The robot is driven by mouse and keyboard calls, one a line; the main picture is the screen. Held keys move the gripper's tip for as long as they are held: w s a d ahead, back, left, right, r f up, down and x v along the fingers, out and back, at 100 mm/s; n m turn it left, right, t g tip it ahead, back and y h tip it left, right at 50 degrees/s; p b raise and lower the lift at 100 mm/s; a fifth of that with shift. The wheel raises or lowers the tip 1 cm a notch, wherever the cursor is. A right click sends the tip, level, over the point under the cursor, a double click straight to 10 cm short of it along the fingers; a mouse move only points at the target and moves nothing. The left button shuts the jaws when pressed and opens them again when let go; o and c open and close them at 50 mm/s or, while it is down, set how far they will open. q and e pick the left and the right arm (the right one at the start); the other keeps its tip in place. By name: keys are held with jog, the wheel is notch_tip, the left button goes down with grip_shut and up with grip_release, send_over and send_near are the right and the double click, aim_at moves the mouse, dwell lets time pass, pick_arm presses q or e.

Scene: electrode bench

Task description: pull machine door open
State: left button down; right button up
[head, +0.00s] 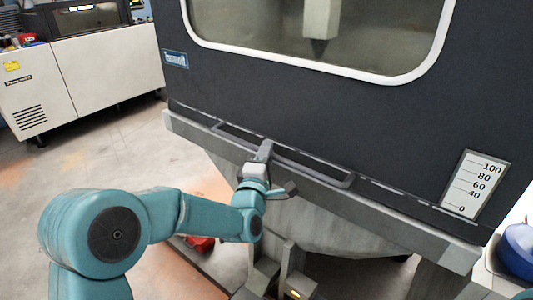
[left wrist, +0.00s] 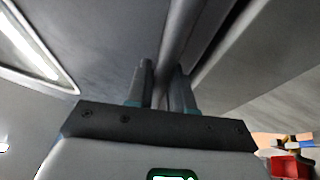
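The machine door (head: 330,110) is a dark panel with a white-framed window, and it looks closed in the head view. A long grey bar handle (head: 318,176) runs along its lower edge. My left gripper (head: 264,152) is at the left part of this handle. In the left wrist view its two fingers (left wrist: 164,85) stand close together on either side of the handle bar (left wrist: 178,40), which fills most of the gap between them. The exact contact is partly hidden.
A light-grey machine (head: 100,70) stands at the back left, with open floor (head: 100,155) before it. A scale label (head: 474,184) is on the door's right side. A blue round object (head: 518,250) lies at the right edge. A red object (head: 200,244) is on the floor.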

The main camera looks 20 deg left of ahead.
pick_arm(q)
notch_tip(320, 180, up, 12)
jog(key=p, duration=0.2)
jog(key=shift+f+p, duration=0.1)
jog(key=shift+p, duration=0.2)
jog(key=p, duration=0.5)
send_near(266, 56)
jog(key=w+d+r, duration=0.1)
jog(key=w+r, duration=0.3)
notch_tip(266, 56, up, 27)
jog(key=p, duration=1.9)
jog(key=shift+s+d, duration=0.2)
jog(key=shift+d, duration=0.05)
jog(key=shift+r, duration=0.15)
jog(key=c, duration=1.1)
grip_release()
jog(key=s+f+b, duration=0.3)
jog(key=s+b, duration=0.1)
jog(key=s, duration=1.2)
jog(key=shift+d, duration=0.4)
